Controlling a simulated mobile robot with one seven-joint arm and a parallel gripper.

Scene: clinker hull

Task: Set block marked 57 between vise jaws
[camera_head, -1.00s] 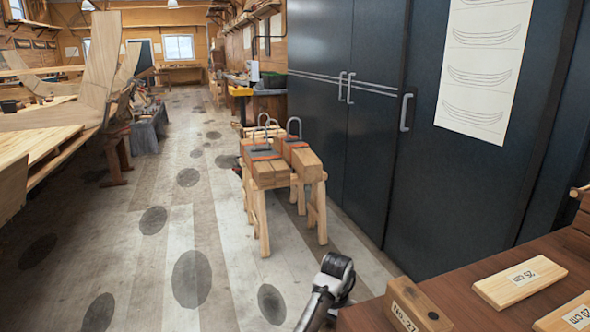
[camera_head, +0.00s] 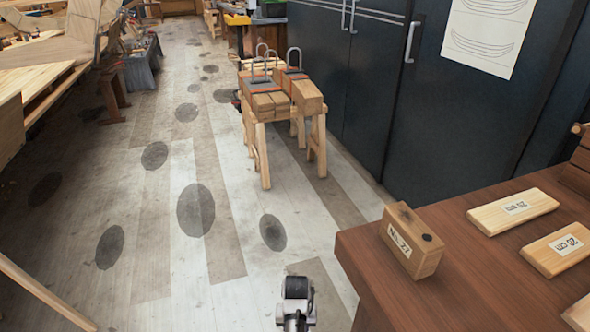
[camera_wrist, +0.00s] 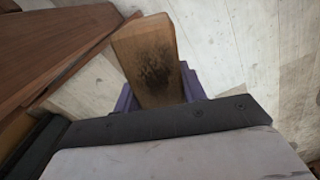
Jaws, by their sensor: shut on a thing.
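In the wrist view a wooden block (camera_wrist: 152,62) with a dark smudge on its end sits between the purple fingers of my gripper (camera_wrist: 158,88). The gripper is shut on it. No number shows on this block, so I cannot tell its marking. The block is over pale floor boards, beside a brown wooden edge at left. My gripper is out of the head view; only a part of my arm shows at its bottom. No vise jaws can be made out in either view.
The brown bench (camera_head: 375,265) at right bears a block (camera_head: 412,240) whose label seems to read No. 27, and several pale labelled boards (camera_head: 512,210). A sawhorse (camera_head: 265,155) with clamped timbers stands by the dark cabinets (camera_head: 370,100).

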